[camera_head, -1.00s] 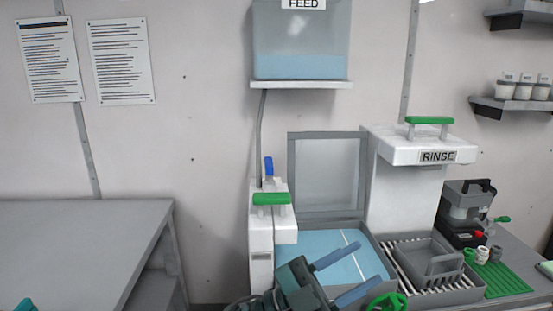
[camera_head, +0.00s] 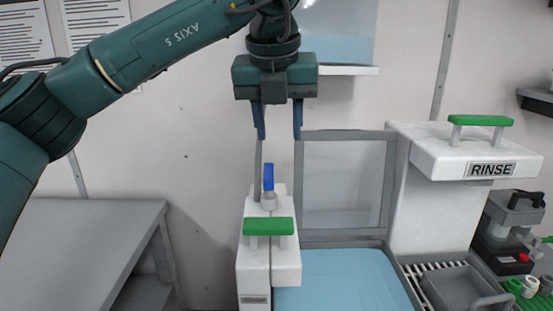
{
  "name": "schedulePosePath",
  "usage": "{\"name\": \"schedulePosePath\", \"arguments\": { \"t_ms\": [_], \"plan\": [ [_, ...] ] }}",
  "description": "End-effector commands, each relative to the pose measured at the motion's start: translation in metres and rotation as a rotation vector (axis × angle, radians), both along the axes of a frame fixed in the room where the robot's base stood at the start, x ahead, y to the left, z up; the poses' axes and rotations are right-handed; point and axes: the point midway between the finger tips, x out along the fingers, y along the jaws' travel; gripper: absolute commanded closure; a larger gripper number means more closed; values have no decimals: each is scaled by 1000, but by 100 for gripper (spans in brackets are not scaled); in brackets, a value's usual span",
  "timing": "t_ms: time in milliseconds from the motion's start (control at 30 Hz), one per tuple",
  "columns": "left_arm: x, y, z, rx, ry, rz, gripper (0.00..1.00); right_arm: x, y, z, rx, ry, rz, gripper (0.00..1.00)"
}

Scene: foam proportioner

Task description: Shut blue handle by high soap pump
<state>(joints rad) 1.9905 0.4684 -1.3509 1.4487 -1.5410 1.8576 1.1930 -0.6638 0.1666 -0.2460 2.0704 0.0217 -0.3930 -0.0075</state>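The blue handle (camera_head: 268,177) stands upright on a small grey valve at the back top of the white soap pump (camera_head: 254,270). The pump also has a green handle (camera_head: 268,226) in front of the blue one. My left gripper (camera_head: 278,137) points down, open and empty, its two blue fingers apart. In the picture its fingertips are a little above the blue handle, one on each side; how far apart in depth I cannot tell. My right gripper is out of view.
A blue-surfaced basin (camera_head: 340,280) with a raised clear lid (camera_head: 343,185) is right of the pump. The white RINSE unit (camera_head: 440,190) stands further right. A grey table (camera_head: 80,240) is at left. A shelf with a tank is behind my arm.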

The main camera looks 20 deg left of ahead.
Motion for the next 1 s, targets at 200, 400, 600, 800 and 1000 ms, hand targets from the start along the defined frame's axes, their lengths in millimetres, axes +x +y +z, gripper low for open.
{"name": "schedulePosePath", "arguments": {
  "t_ms": [200, 400, 600, 800, 1000],
  "plan": [
    [1, 21, 18, 59, -48, 89, 60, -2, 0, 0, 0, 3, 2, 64],
    [12, 24, -11, 57, -43, 86, 60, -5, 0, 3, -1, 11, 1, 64],
    [27, 29, -50, 56, -42, 84, 60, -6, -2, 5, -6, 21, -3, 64],
    [40, 31, -82, 55, -44, 82, 60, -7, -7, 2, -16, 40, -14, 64],
    [46, 33, -97, 54, -46, 81, 60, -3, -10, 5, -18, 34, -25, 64]
  ]
}}
